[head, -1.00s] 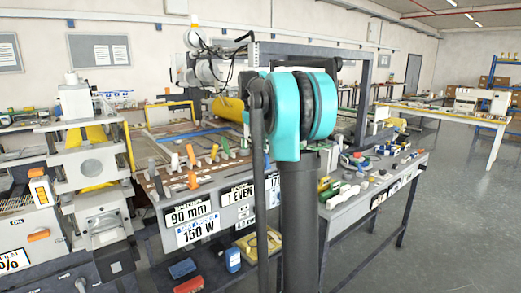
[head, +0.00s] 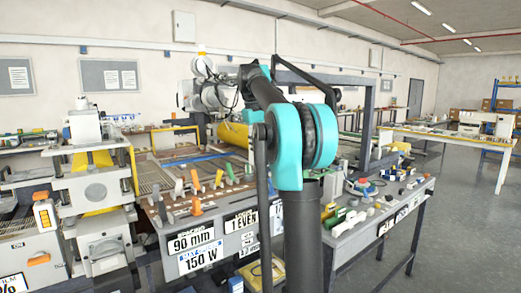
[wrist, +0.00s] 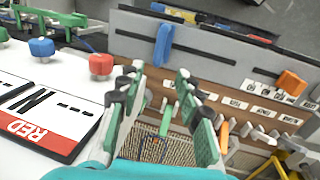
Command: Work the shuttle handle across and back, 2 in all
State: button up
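My gripper (wrist: 163,95) shows in the wrist view, with its two green, dark-padded fingers spread apart and nothing held between them. A blue upright piece (wrist: 163,45) stands against a grey panel with dark slots, beyond the fingertips and apart from them. An orange block (wrist: 290,82) is at the right, by a row of small white labels. I cannot tell which piece is the shuttle handle. In the head view my own arm covers the middle, and the gripper cannot be made out there.
A red knob (wrist: 101,65) and a blue knob (wrist: 41,48) stand on a white panel left of the fingers. In the head view, a bench carries several coloured levers (head: 219,178) above a 90 mm label (head: 191,242). Grey floor (head: 440,220) is open at right.

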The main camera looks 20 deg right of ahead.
jog(key=shift+a, duration=0.15)
jog(key=shift+c, duration=1.2)
jog(key=a+n, duration=0.1)
jog(key=n, duration=0.1)
jog(key=a+f+n+h, duration=0.1)
jog(key=n, duration=0.1)
jog(key=s+a+n+h, duration=0.1)
jog(key=a+n, duration=0.1)
jog(key=shift+f, duration=0.35)
grip_shut()
jog(key=s+a+f+n+t+h, duration=0.1)
jog(key=a+n+h, duration=0.15)
jog(key=n, duration=0.35)
jog(key=s+a+f+n+t+h, duration=0.1)
jog(key=s+a+n, duration=0.15)
jog(key=n, duration=0.35)
jog(key=x, duration=0.6)
jog(key=w+x, duration=0.1)
jog(key=x, duration=0.2)
jog(key=shift+a+f, duration=0.15)
jog(key=shift+f, duration=0.1)
jog(key=shift+w+d+f, duration=0.1)
jog(key=shift+w+d, duration=0.1)
jog(key=shift+d, duration=0.35)
jog(key=shift+w+d+f, duration=0.1)
jog(key=shift+w+d, duration=0.1)
jog(key=shift+d, duration=0.35)
jog(key=shift+w+d+f, duration=0.1)
jog(key=shift+w+d, duration=0.15)
jog(key=shift+d, duration=0.4)
